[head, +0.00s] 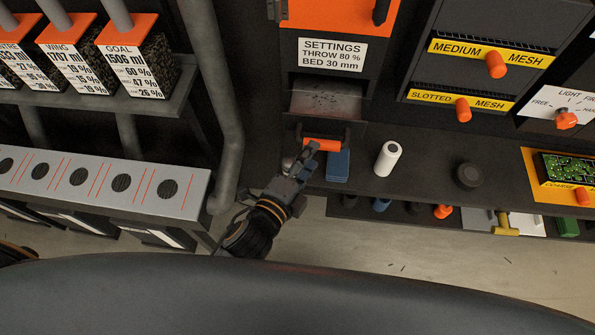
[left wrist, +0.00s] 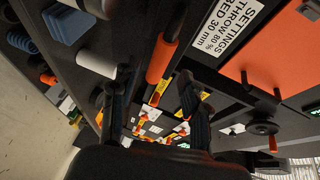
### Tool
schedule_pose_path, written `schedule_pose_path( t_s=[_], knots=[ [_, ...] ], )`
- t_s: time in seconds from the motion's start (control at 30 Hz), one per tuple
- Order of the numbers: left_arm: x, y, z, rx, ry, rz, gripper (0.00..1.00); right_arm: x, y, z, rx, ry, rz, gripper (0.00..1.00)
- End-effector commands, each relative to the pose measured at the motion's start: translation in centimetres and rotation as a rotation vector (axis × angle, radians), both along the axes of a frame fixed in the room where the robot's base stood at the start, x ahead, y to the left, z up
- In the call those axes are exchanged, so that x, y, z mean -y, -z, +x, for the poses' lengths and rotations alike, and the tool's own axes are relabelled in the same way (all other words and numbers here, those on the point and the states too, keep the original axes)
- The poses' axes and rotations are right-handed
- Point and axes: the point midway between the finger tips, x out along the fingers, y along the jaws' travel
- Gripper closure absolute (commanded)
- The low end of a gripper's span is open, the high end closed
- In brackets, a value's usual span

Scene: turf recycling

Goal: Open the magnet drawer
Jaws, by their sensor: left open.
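The drawer handle, an orange bar on dark brackets (head: 322,145), sits below the settings sign in the head view. I take it for the magnet drawer's handle, but no label confirms this. It also shows in the left wrist view (left wrist: 160,58), just ahead of and between the fingers. My left gripper (head: 301,160) is open at the handle's near left side; in the left wrist view its two dark fingers (left wrist: 150,92) are apart with nothing between them. Whether a finger touches the bar I cannot tell. My right gripper is not in view.
A blue block (head: 338,166) and a white cylinder (head: 388,157) stand on the dark bench right of the gripper. A dark knob-like disc (head: 468,175) is farther right. A metal chute (head: 326,99) opens above the handle.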

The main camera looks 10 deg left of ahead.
Motion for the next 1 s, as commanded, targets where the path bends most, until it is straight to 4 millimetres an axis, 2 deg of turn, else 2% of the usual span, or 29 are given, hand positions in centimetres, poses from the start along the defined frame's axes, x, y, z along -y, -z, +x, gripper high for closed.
schedule_pose_path(
  t_s=[0.1,0.33,1.0],
  knots=[
    [-0.9,-0.3,-2.2,-0.003,0.0,0.0,0.54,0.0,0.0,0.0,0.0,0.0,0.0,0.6],
    [-1.9,-0.9,-4.6,0.0,0.0,-0.001,0.54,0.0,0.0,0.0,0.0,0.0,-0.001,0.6],
    [-2.2,-1.1,-5.2,0.001,0.0,0.0,0.54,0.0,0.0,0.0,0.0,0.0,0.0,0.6]
  ],
)
